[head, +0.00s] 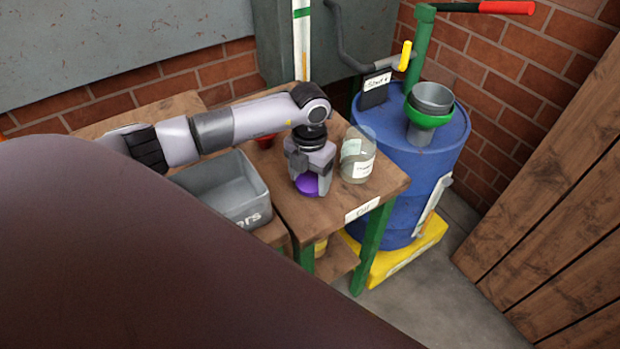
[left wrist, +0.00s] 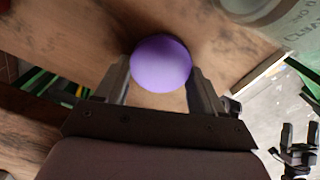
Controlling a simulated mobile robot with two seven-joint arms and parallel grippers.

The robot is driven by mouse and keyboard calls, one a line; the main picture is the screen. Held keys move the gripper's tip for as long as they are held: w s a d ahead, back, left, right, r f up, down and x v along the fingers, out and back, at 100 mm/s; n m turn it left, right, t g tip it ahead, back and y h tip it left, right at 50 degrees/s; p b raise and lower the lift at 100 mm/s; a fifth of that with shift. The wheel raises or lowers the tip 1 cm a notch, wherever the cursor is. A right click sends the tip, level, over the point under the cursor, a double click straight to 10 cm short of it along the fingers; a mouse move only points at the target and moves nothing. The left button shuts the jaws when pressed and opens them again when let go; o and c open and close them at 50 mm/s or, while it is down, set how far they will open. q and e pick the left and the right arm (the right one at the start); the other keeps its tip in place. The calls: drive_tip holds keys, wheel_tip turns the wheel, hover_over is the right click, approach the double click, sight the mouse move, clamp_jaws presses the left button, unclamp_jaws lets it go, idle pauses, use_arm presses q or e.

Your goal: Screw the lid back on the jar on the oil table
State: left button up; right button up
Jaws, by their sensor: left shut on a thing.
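The purple lid (head: 308,185) is held by my left gripper (head: 310,178) just above or at the top of the oil table (head: 376,187); I cannot tell whether it touches the wood. In the left wrist view the round purple lid (left wrist: 161,64) sits between the two fingers (left wrist: 160,82). The clear glass jar (head: 357,160) stands upright on the table just right of the gripper, with a label and no lid on it. Part of the jar (left wrist: 262,8) shows at the top right of the left wrist view.
A grey bin (head: 225,192) stands left of the gripper. A blue drum (head: 405,135) with a green pump and grey funnel (head: 431,98) stands right behind the jar. A small red thing (head: 266,142) is behind my arm. The table's front right corner is clear.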

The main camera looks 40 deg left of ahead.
sight(312, 186)
use_arm(q)
wheel_tip(312, 186, up, 20)
drive_tip(key=shift+f, duration=0.2)
drive_tip(key=shift+f, duration=0.1)
idle(0.3)
drive_tip(key=s+d+f+m, duration=0.2)
drive_tip(key=d+f+m, duration=0.1)
drive_tip(key=m, duration=1.5)
drive_tip(key=s+d+f+m, duration=0.3)
drive_tip(key=d+f+m, duration=0.1)
drive_tip(key=m, duration=1.4)
drive_tip(key=shift+s+d, duration=0.3)
drive_tip(key=shift+d, duration=0.45)
